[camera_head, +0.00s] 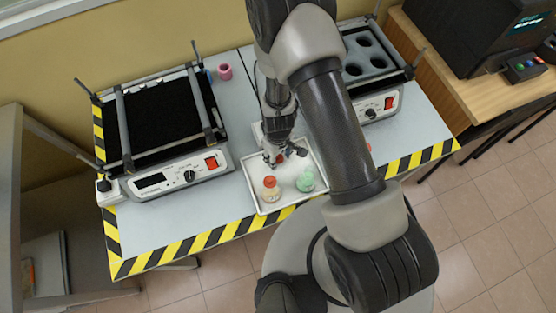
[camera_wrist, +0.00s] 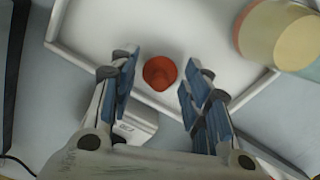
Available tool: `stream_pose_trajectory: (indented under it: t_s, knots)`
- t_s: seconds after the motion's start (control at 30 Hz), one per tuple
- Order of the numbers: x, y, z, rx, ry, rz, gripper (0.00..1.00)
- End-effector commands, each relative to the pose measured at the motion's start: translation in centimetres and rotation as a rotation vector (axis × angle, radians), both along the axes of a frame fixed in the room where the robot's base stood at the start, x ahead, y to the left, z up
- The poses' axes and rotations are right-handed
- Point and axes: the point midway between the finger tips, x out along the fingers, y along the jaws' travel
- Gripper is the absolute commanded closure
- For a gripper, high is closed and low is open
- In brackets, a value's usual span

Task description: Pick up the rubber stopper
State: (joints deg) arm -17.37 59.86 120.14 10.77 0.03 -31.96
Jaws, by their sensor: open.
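The rubber stopper is a small red-brown round piece (camera_wrist: 160,73) in the wrist view. It appears to sit on the white tray (camera_wrist: 85,27), near the tray's rim. My gripper (camera_wrist: 159,85) is open, with one blue-padded finger on each side of the stopper and gaps to both. In the head view my gripper (camera_head: 284,157) is low over the back part of the tray (camera_head: 262,210), and the stopper shows as a small red spot (camera_head: 280,158) beside the fingers. How far the fingertips are above the tray cannot be told.
A flask with an orange top (camera_head: 270,189) and a green flask (camera_head: 305,180) stand in the tray's front part. A shaker with a black platform (camera_head: 165,120) is to the left. Another device with round holes (camera_head: 375,68) is at the right. A pink cup (camera_head: 225,72) stands behind.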

Motion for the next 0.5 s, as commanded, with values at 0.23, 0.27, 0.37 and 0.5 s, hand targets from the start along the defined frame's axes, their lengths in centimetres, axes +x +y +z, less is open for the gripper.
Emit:
stream_pose_trajectory:
  t_s: [0.23,0.27,0.37,0.5]
  knots:
    - [0.03,0.00,-0.85,0.001,-0.001,0.000,0.56]
    - [0.03,0.00,-0.83,0.001,-0.001,0.000,0.56]
    - [0.03,0.00,-0.81,0.001,-0.001,0.000,0.59]
    - [0.03,0.00,-0.81,0.001,-0.001,0.000,0.68]
